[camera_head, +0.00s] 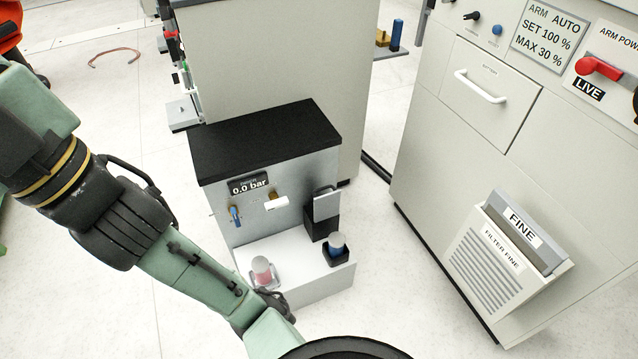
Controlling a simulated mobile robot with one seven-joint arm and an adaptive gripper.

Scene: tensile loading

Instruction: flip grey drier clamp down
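A small bench unit with a black top (265,140) stands on the floor in the middle of the head view. On its white ledge, a grey flat plate (326,205) stands nearly upright on a black block (321,227); it looks like the grey drier clamp, in a raised position. My green and black arm runs from the upper left to the bottom centre, left of and in front of the unit. I cannot make out my gripper's fingers in this view.
A pink item in a clear-looking holder (262,270) sits on the ledge's left, close to my arm. A large cabinet (450,150) stands right, floor between.

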